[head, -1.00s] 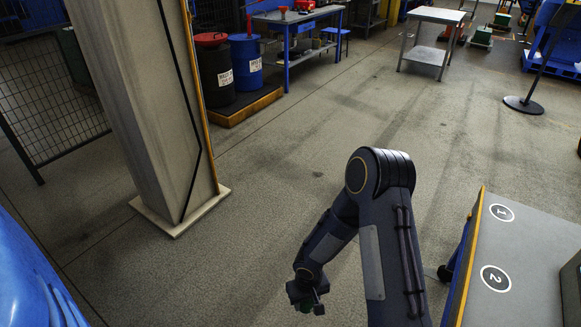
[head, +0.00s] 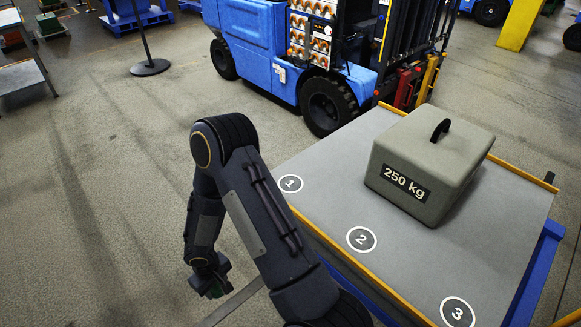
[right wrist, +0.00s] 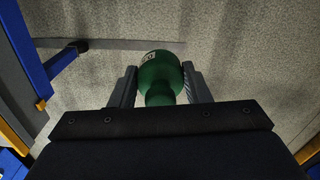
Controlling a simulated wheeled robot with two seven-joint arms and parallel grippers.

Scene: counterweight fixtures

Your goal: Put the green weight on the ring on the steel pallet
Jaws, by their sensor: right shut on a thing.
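My right gripper (head: 208,283) hangs at the lower left of the head view, left of a grey-topped platform and apart from it. It is shut on the green weight (right wrist: 158,72), which sits between the two fingers in the right wrist view. In the head view only a small dark green part of the weight (head: 216,292) shows. The platform (head: 330,195) has white circles numbered 1 (head: 290,184), 2 (head: 361,240) and 3 (head: 458,312) along its near left edge. I cannot tell whether this is the steel pallet. My left gripper is out of view.
A large grey 250 kg block (head: 430,165) with a black handle stands on the platform. A yellow edge (head: 330,240) runs along the platform's left side. A blue forklift (head: 290,50) stands behind it. A post on a round base (head: 150,67) stands at back left.

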